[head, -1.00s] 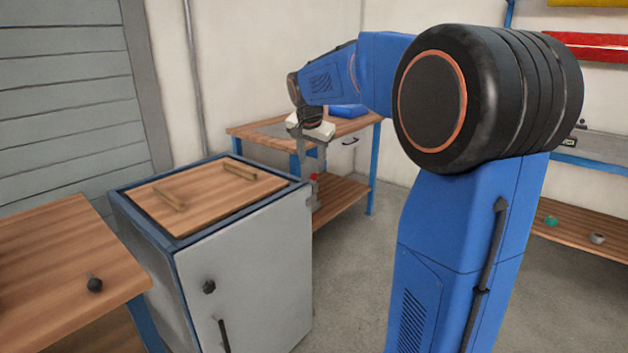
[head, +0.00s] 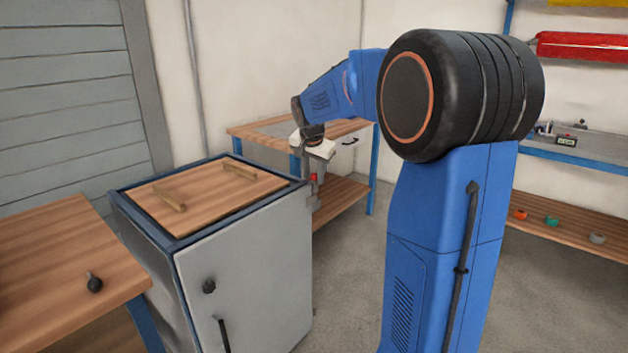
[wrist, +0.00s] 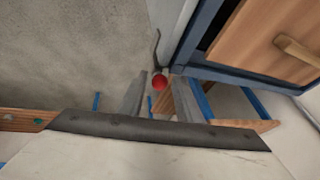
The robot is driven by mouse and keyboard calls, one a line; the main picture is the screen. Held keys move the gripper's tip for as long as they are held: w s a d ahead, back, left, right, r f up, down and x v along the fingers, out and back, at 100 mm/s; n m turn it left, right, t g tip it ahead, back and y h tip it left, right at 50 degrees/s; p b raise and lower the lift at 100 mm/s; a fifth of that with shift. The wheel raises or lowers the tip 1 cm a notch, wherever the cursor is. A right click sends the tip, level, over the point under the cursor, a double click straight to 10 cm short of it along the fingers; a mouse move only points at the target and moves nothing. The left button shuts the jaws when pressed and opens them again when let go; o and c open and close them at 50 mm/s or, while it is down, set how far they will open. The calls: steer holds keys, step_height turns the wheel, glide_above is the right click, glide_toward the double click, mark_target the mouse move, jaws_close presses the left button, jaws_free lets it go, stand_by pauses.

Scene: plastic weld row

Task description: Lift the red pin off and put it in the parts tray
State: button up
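The red pin (head: 314,177) shows as a small red head at the right rear corner of the grey cabinet, above a small grey bracket (head: 313,201). In the wrist view the round red head (wrist: 159,82) lies between and just beyond the fingertips. My gripper (head: 308,172) points down at the pin. Its two grey fingers (wrist: 158,90) stand apart with a gap between them, and nothing is held. I cannot tell whether the fingertips are level with the pin. No parts tray can be made out clearly now.
The grey cabinet (head: 250,260) with a wooden top panel (head: 205,197) and two wooden bars is close beside my gripper. A wooden bench (head: 262,134) stands behind. A bench with a black knob (head: 94,283) is at left. A shelf (head: 570,238) at right holds small coloured parts.

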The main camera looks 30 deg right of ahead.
mark_target(314, 176)
jaws_close()
steer(key=shift+r, duration=0.1)
step_height(314, 176, up, 10)
stand_by(0.5)
